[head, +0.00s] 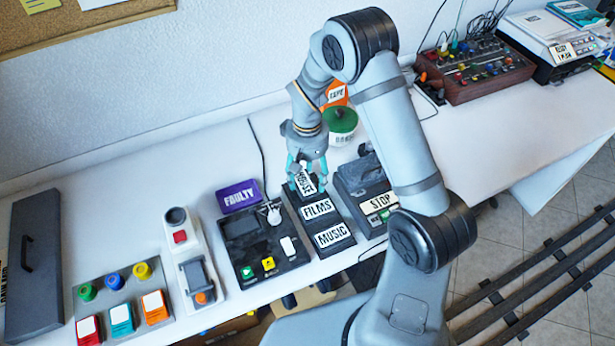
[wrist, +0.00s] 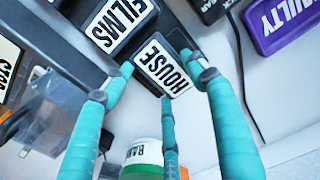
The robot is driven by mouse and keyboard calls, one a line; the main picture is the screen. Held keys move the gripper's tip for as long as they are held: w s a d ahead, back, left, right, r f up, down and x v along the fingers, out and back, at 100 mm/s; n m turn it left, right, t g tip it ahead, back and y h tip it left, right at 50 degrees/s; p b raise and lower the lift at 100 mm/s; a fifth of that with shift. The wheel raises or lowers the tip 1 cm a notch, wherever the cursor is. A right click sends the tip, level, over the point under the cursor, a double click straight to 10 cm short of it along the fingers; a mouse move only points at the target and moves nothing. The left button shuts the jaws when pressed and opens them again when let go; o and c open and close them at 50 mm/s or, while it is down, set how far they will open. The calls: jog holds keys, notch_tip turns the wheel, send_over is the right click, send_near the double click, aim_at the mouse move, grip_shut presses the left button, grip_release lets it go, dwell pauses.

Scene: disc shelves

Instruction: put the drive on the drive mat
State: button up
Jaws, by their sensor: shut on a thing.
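A dark block with a white HOUSE label (head: 304,183) is at the back end of a row with the FILMS block (head: 318,208) and the MUSIC block (head: 333,235). My gripper (head: 306,165) is over the HOUSE block, fingers pointing down. In the wrist view, the teal fingers of my gripper (wrist: 160,75) close around the HOUSE block (wrist: 163,67), which I take as the drive. The FILMS block (wrist: 118,20) is beside it. I cannot tell whether the HOUSE block is lifted. No mat is clearly marked as the drive mat.
A purple FAULTY piece (head: 240,196) lies left of the row, behind a black control box (head: 262,240). A grey STOP box (head: 362,190) stands close on the right. A green-lidded jar (head: 341,122) and an orange TAPE item (head: 336,94) stand behind.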

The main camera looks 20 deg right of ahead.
aim_at(307, 181)
jog(key=shift+f, duration=0.35)
jog(key=shift+f, duration=0.15)
jog(key=o, duration=1.3)
notch_tip(307, 181, up, 12)
jog(key=shift+r, duration=0.2)
